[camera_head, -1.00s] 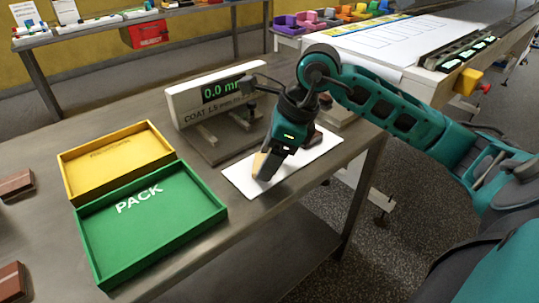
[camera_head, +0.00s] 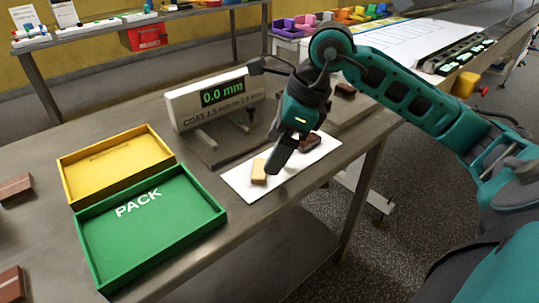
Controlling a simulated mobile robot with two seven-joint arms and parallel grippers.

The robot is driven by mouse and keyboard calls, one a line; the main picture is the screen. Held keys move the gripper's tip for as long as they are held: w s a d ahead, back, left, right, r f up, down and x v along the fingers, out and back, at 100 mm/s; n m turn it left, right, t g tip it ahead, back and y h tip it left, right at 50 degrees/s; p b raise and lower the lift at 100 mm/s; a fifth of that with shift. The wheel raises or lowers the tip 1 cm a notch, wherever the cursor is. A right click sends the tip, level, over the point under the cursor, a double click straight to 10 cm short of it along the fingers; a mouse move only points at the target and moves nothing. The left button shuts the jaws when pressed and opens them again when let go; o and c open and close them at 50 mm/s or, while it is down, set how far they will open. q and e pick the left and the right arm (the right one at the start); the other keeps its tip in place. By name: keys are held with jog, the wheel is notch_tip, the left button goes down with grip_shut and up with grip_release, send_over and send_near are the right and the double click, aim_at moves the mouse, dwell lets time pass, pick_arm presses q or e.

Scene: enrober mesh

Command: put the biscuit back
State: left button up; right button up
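A plain tan biscuit (camera_head: 259,171) lies on the white sheet (camera_head: 240,181) at the front of the bench. My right gripper (camera_head: 274,171) points down just right of the biscuit, over the sheet. My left gripper is not in view.
The coat gauge (camera_head: 215,98) reads 0.0 mm behind the sheet. A green PACK tray (camera_head: 214,213) and a yellow tray (camera_head: 66,180) stand to the left. Brown bars (camera_head: 14,189) lie at the far left. Another dark piece (camera_head: 345,90) lies behind my arm.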

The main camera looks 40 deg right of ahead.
jog(key=v, duration=0.7)
jog(key=shift+s+r+p, duration=0.15)
jog(key=shift+r+p, duration=0.2)
jog(key=shift+d, duration=0.15)
